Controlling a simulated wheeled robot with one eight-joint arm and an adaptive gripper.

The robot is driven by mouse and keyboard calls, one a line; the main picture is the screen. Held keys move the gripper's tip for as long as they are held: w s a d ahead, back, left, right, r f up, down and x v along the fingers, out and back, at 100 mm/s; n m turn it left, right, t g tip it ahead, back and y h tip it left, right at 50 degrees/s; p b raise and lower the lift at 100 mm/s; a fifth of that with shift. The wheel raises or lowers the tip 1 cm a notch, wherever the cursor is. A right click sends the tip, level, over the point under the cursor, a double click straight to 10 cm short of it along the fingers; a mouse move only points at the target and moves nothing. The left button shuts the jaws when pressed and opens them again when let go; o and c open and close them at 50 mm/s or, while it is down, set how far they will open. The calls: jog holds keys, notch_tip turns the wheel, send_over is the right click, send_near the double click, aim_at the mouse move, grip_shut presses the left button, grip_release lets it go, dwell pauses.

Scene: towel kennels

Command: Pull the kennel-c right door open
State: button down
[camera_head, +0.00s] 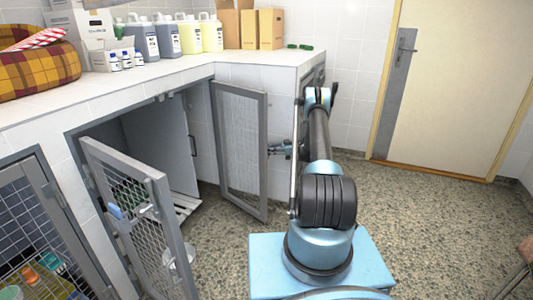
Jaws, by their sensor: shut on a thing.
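The kennel right door (240,140), a grey frame with wire mesh, stands swung outward from the counter front, well open. I read no kennel label on it. My gripper (283,149) is at the right side of this door, at about mid-height by its free edge. It is shut on the door's handle, which is mostly hidden by the gripper. The left door (140,220) of the same kennel also stands open, with a blue piece and a latch on it. The kennel inside (150,150) shows pale walls.
A white counter (160,85) above carries bottles, cardboard boxes and a plaid pet bed (40,65). Another mesh kennel door (40,235) is at lower left. A metal bowl (178,256) is by the left door. Speckled floor (420,225) is clear toward the cream room door (460,80).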

jog(key=shift+w+a, duration=0.1)
jog(key=shift+w, duration=0.15)
jog(key=c, duration=2)
grip_release()
jog(key=shift+d, duration=0.25)
jog(key=shift+d, duration=0.15)
jog(key=d, duration=0.4)
jog(key=w+d, duration=0.1)
jog(key=d, duration=0.2)
jog(key=shift+w+d, duration=0.1)
